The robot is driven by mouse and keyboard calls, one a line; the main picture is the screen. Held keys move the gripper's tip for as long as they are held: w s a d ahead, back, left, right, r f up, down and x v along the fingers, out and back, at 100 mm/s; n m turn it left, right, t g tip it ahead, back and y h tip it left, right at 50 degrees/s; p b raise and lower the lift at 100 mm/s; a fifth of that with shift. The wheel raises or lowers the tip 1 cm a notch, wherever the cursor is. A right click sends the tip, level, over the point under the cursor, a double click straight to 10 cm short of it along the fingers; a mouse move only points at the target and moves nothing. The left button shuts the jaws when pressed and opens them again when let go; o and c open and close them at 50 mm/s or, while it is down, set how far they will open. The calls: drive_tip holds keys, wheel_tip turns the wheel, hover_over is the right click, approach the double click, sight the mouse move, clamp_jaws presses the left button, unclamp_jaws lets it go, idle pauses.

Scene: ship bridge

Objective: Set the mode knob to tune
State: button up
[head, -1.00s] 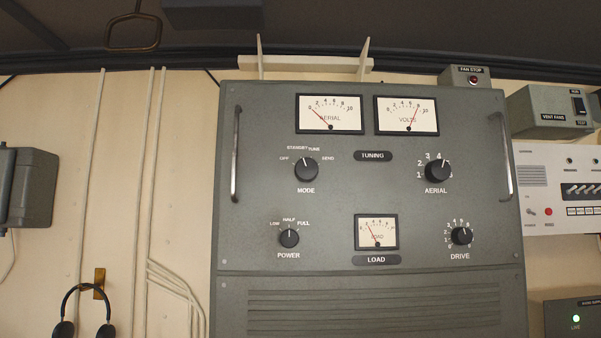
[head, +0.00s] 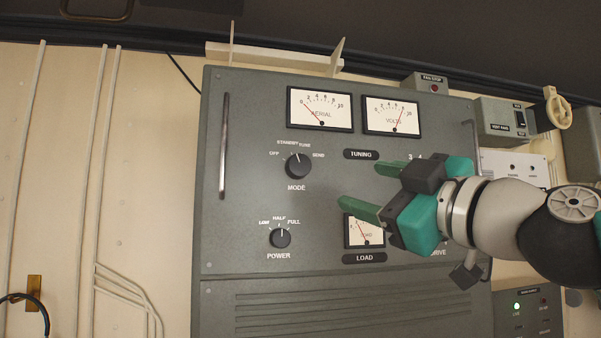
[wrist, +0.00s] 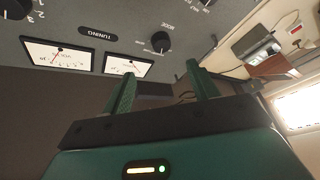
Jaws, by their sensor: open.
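The mode knob (head: 298,165) is a round black knob on the grey radio panel (head: 240,190). Its white mark points nearly straight up, slightly left, around the standby side; the tune label is just to the right of the top. My gripper (head: 360,185) is open and empty, to the right of the knob, with its green fingers pointing left and apart from it. In the wrist view the mode knob (wrist: 160,42) appears upside down, beyond and between my fingertips (wrist: 161,69).
The power knob (head: 280,237) is below the mode knob. Two meters (head: 320,109) are above, and a load meter is partly behind my lower finger. A vertical metal handle (head: 223,146) stands out at the panel's left side. My arm hides the aerial and drive knobs.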

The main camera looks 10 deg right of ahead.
sight(303, 167)
drive_tip(key=x, duration=1.4)
drive_tip(key=shift+s+a+r, duration=0.15)
drive_tip(key=shift+a+r, duration=0.15)
drive_tip(key=shift+s, duration=0.1)
drive_tip(key=c, duration=1)
